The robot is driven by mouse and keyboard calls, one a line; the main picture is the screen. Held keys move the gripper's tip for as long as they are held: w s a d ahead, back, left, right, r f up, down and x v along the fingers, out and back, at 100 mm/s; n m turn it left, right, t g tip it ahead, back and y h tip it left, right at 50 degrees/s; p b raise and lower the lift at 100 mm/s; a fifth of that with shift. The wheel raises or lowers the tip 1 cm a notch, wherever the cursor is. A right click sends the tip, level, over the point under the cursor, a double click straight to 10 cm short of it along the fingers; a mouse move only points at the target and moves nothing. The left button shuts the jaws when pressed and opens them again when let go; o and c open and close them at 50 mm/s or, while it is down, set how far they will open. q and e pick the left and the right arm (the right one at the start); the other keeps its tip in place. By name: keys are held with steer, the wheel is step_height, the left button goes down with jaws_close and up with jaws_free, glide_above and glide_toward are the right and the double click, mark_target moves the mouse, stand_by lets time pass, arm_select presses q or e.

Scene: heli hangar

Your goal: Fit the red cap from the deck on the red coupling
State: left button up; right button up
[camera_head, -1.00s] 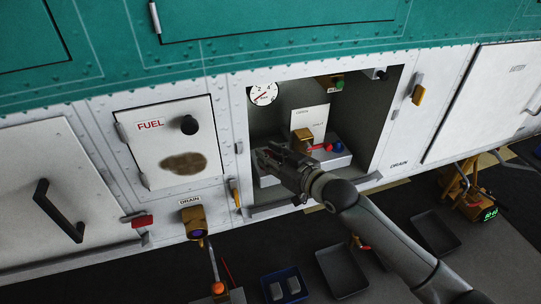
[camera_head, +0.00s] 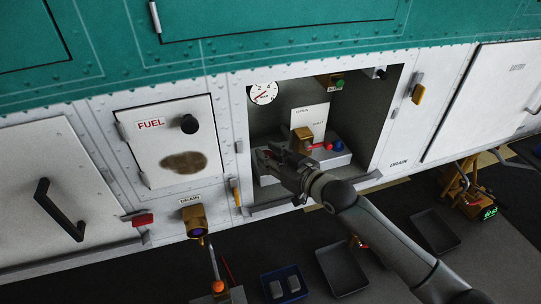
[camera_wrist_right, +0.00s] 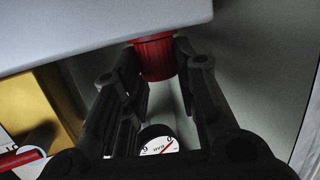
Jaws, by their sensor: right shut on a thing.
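My right gripper (camera_head: 266,159) reaches into the open bay from the lower right. In the right wrist view its fingers (camera_wrist_right: 158,62) are shut on a ribbed red cap (camera_wrist_right: 155,57). The cap's upper end meets or goes behind the edge of a pale grey block (camera_wrist_right: 110,22). I cannot tell whether the cap sits on the red coupling, as no separate coupling shows. In the head view the gripper hides the cap. The grey deck (camera_head: 335,161) carries a blue round part (camera_head: 338,146). My left gripper is not in view.
A brass valve (camera_head: 303,140) with a red lever (camera_head: 320,146) stands close right of the gripper. A dial gauge (camera_head: 263,93) is on the bay's upper left. Trays (camera_head: 342,272) lie on the floor below.

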stand_by(0.3)
steer(key=o, duration=0.8)
steer(key=shift+o, duration=0.2)
